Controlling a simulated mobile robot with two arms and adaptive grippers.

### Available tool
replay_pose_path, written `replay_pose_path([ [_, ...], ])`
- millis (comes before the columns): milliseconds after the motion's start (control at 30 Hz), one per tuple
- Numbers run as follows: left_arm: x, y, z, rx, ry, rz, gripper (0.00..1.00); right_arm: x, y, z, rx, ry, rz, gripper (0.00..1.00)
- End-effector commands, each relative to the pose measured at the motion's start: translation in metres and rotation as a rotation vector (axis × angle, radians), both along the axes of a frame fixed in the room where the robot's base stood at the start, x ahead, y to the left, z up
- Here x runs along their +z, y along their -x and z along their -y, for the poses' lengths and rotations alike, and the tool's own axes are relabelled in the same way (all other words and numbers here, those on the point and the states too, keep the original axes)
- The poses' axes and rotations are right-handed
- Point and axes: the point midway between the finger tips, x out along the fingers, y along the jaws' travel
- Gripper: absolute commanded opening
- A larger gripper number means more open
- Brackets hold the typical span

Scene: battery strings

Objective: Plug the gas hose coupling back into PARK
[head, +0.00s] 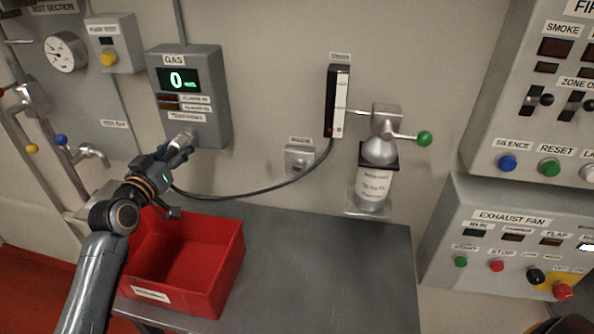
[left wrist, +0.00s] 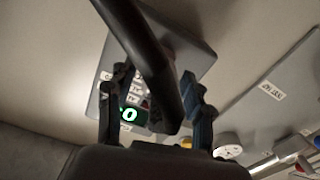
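The hose coupling (head: 181,140), a pale metal cylinder, sits at the lower front of the grey GAS unit (head: 212,126). It appears seated there. My left gripper (head: 183,149) is right at it, partly covering it. In the left wrist view, the dark hose end (left wrist: 160,75) passes between the two fingers (left wrist: 155,95); a gap shows on the left side, so the fingers look open. The black hose (head: 245,193) hangs from there and runs right to the flow tube (head: 337,102). A small wall socket (head: 299,159), its label too blurred to read, looks empty.
A red bin (head: 228,270) stands on the grey table (head: 330,265) below my left arm. A bottle (head: 374,185) with a green-knobbed valve (head: 424,138) stands right of the socket. Pipes with knobs (head: 61,140) are at left. Control panels (head: 505,235) fill the right.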

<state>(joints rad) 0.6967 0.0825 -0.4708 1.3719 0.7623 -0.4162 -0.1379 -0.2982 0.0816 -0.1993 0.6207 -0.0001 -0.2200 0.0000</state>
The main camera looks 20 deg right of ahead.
Motion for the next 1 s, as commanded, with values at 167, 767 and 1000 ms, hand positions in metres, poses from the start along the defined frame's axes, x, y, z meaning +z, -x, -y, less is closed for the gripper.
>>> replay_pose_path([
  [167, 0.0, 0.0, 0.0, 0.0, 0.0, 0.0, 0.1, 0.0, 0.0, 0.0, 0.0, 0.0, 0.0, 0.31],
  [767, 0.0, 0.008, -0.007, 0.001, 0.0, 0.0, 0.0, 0.007, 0.002, 0.0, 0.0, -0.001, -0.002, 0.31],
  [1000, 0.001, 0.014, -0.01, 0.0, 0.001, 0.001, 0.0, 0.01, 0.002, -0.001, 0.0, -0.001, -0.003, 0.31],
])
